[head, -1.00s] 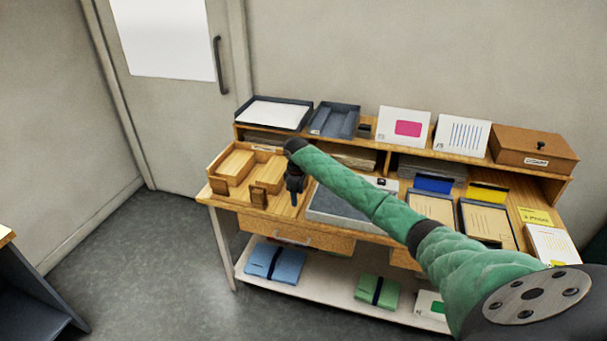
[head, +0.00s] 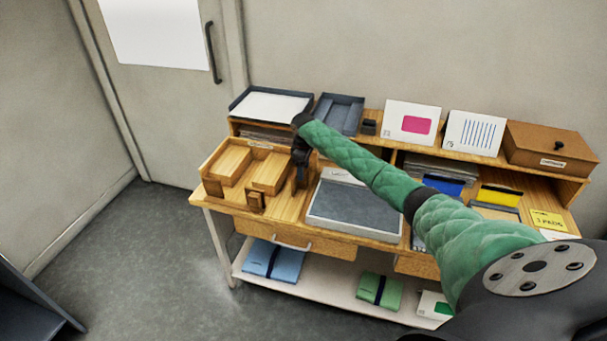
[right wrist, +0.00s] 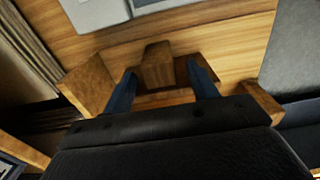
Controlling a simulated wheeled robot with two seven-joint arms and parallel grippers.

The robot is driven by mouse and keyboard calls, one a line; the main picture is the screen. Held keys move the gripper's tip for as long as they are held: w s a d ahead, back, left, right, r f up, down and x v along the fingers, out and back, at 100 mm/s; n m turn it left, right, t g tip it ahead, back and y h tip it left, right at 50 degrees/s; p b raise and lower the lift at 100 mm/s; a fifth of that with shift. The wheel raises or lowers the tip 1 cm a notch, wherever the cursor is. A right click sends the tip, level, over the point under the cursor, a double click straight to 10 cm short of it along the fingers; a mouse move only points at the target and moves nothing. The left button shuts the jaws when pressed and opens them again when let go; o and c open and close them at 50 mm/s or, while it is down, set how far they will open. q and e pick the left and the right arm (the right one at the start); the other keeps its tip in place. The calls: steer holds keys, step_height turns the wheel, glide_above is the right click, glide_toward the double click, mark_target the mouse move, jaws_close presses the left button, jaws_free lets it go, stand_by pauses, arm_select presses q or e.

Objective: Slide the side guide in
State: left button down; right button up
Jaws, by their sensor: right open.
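A wooden collating tray (head: 207,187) with raised walls and pale wooden blocks inside stands at the left end of the table. A small dark brown upright piece (head: 255,201) stands at its front. My right gripper (head: 300,182) points down beside the tray's right side, partly hiding it. In the right wrist view, my gripper (right wrist: 162,84) is open, with a brown wooden block (right wrist: 157,66), which may be the side guide, between its fingertips. Gaps show on both sides of the block. My left gripper is not in view.
A grey padded board (head: 355,208) lies just right of my gripper. A dark tray with white paper (head: 270,106), an empty dark tray (head: 340,112), cards and a brown box (head: 548,150) stand on the raised shelf behind. A drawer (head: 300,240) is below the tabletop.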

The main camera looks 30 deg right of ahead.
step_height(320, 180, down, 3)
steer(key=shift+w+d+f+p, duration=0.1)
steer(key=shift+f+p, duration=0.1)
steer(key=shift+p, duration=0.25)
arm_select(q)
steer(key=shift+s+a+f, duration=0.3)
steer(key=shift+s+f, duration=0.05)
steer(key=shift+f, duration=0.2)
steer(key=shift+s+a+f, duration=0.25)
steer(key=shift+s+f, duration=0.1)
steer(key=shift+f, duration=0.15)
arm_select(e)
steer(key=shift+f, duration=0.4)
steer(key=shift+f, duration=0.1)
